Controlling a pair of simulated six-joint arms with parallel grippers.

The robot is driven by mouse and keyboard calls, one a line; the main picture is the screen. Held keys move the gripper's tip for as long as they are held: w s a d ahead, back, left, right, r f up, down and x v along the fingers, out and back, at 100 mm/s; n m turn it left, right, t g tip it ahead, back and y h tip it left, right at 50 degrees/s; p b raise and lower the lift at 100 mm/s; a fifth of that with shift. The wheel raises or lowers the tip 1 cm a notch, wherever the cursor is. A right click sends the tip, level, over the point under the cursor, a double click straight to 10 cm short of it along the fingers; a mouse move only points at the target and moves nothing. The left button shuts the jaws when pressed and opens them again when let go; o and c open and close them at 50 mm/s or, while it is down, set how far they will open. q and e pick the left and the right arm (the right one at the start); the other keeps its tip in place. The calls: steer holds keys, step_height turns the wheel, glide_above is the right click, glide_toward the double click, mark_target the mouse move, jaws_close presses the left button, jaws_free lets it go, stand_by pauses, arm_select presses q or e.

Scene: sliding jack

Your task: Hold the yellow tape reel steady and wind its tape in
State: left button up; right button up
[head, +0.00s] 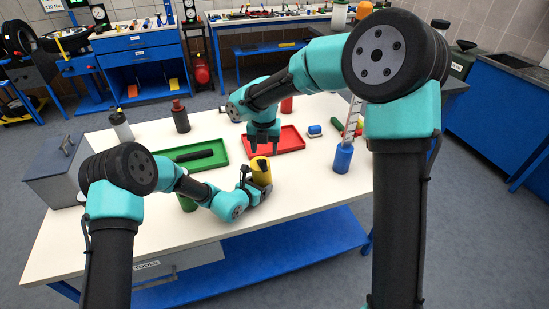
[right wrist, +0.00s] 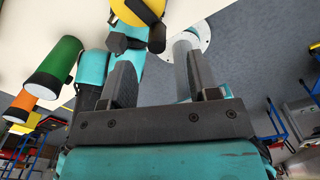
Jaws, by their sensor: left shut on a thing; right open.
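The yellow tape reel (head: 261,169) stands near the middle of the white table. My left gripper (head: 256,181) is shut on it from the left, its dark fingers against the reel. The reel's yellow round part (right wrist: 138,8) also shows at the top edge of the right wrist view, with my left gripper (right wrist: 138,40) against it. My right gripper (head: 264,148) is open and empty, pointing down above and just behind the reel. Its two fingers (right wrist: 160,80) stand apart in the right wrist view. I cannot make out the tape itself.
A green tray (head: 216,142) with a black bar lies left of the reel; a red tray (head: 291,140) lies behind it. A blue cup (head: 343,158) stands right. A green cylinder (head: 187,203) stands by my left arm. The front right table area is clear.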

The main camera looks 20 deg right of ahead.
mark_target(263, 160)
steer(key=n, duration=0.2)
steer(key=r+n, duration=0.1)
steer(key=n, duration=0.2)
steer(key=shift+a+r+n, duration=0.3)
steer(key=shift+r, duration=0.1)
steer(key=shift+f, duration=0.1)
steer(key=shift+f, duration=4.45)
steer(key=shift+c, duration=0.3)
steer(key=c, duration=0.6)
steer(key=shift+c, duration=0.2)
